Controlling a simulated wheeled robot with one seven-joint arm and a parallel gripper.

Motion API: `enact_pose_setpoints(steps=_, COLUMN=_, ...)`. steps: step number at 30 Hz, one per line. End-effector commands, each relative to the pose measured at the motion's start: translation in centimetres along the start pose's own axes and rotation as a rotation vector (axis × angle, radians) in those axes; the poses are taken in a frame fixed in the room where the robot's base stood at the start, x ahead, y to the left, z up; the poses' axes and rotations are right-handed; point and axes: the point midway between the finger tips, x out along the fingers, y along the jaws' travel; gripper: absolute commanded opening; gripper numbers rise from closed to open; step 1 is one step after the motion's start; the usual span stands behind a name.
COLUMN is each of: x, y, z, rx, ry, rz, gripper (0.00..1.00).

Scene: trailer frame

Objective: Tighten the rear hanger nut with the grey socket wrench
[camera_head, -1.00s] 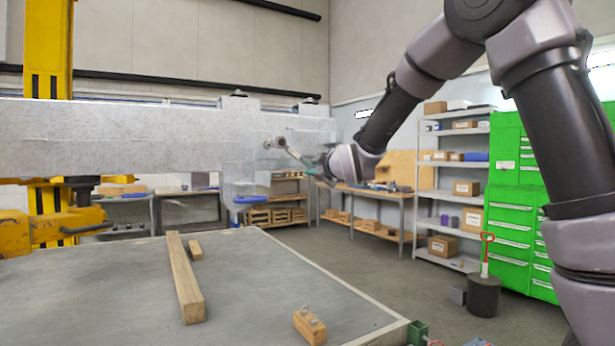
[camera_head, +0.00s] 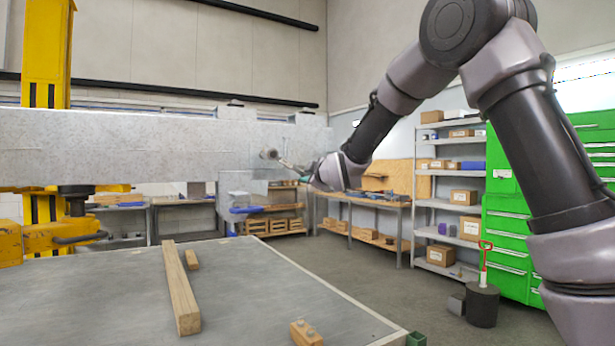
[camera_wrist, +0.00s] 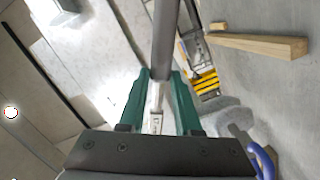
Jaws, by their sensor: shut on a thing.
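The grey socket wrench (camera_head: 288,163) is in my gripper (camera_head: 310,173), which is shut on it. Its round head (camera_head: 268,154) points left, in front of the right end of the trailer frame beam (camera_head: 110,145). In the wrist view, the grey wrench shaft (camera_wrist: 165,45) runs up and away between the two green fingers of my gripper (camera_wrist: 161,78). I cannot make out the rear hanger nut, nor tell whether the socket touches anything.
A grey-topped table (camera_head: 250,290) stands in front with a long timber (camera_head: 180,290), a small wood piece (camera_head: 192,260) and a wooden block with pegs (camera_head: 305,333). Yellow stand (camera_head: 45,60) at left; shelf (camera_head: 440,200) and green cabinet (camera_head: 507,230) at right. Open floor lies between.

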Motion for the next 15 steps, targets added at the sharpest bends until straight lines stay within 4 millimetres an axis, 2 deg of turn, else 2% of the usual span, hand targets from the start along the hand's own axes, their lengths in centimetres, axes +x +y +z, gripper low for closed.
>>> enact_pose_setpoints(steps=15, x=0.95, y=0.14, z=-0.21, rx=0.000, ry=0.002, rz=0.003, gripper=0.00)
